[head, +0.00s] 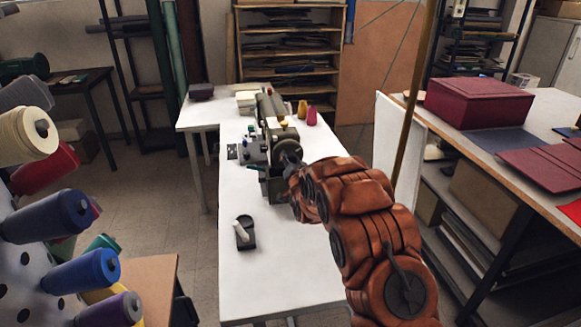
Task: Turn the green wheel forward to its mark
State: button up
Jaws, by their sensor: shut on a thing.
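A grey-green sewing machine (266,130) stands on the white table. The wheel (290,150), dark and greyish green, is at the machine's near right end. My orange-brown arm reaches in from the lower right, and my gripper (288,166) is at the wheel, shut on its rim. The fingers are small and partly hidden by the arm's end, so the exact hold is hard to see. The mark cannot be made out.
A dark tray (245,232) with a white piece lies on the white table (275,285) in front. A spool rack fills the left edge. A maroon box (478,103) sits on the right bench.

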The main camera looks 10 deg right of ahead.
jog(key=n+b, duration=0.4)
jog(key=b, duration=0.2)
jog(key=shift+w+n, duration=0.1)
jog(key=shift+n, duration=0.2)
jog(key=n+b, duration=0.2)
jog(key=b, duration=0.1)
jog(key=n+b, duration=0.2)
jog(key=b, duration=0.1)
jog(key=shift+a+r+n, duration=0.1)
jog(key=shift+r+n, duration=0.1)
jog(key=shift+n, duration=0.1)
jog(key=shift+f+n+b, duration=0.1)
jog(key=shift+n+b, duration=0.8)
jog(key=shift+b, duration=0.25)
jog(key=n+b, duration=0.3)
jog(key=b, duration=0.1)
jog(key=shift+a+n, duration=0.1)
jog(key=shift+n, duration=0.2)
jog(key=shift+n+b, duration=0.8)
jog(key=shift+r+n+b, duration=0.25)
jog(key=shift+n+b, duration=0.75)
jog(key=shift+n, duration=0.1)
